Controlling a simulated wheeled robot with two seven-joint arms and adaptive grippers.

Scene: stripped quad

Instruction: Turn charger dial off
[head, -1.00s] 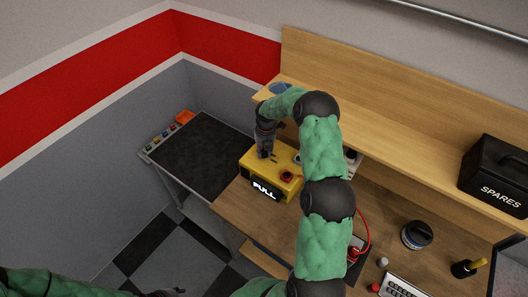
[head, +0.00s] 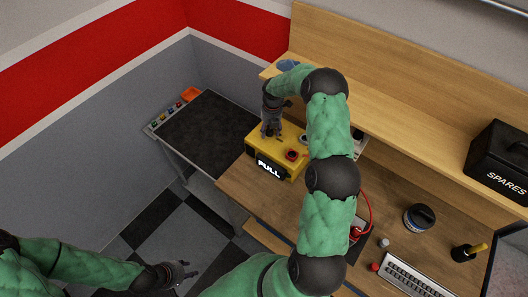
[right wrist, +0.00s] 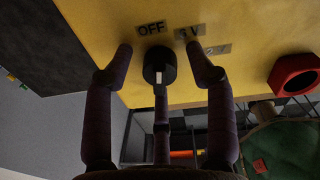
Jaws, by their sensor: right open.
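The yellow charger (head: 262,148) with a lit "FULL" display (head: 270,169) stands on the workbench. My right gripper (head: 270,134) reaches down over its top from behind. In the right wrist view, the black dial (right wrist: 160,62) sits between the open fingertips of my right gripper (right wrist: 165,55), with a gap on both sides. An "OFF" label (right wrist: 151,28) and a "6V" label (right wrist: 190,32) lie beyond the dial, with another label partly hidden by the right finger. A white mark shows on the dial's near side. My left gripper (head: 183,272) is open and empty above the floor.
A dark-topped cart (head: 205,128) stands left of the workbench (head: 275,200). A SPARES box (head: 497,162) sits on the shelf. A keyboard (head: 415,277) and red cable lie at the right.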

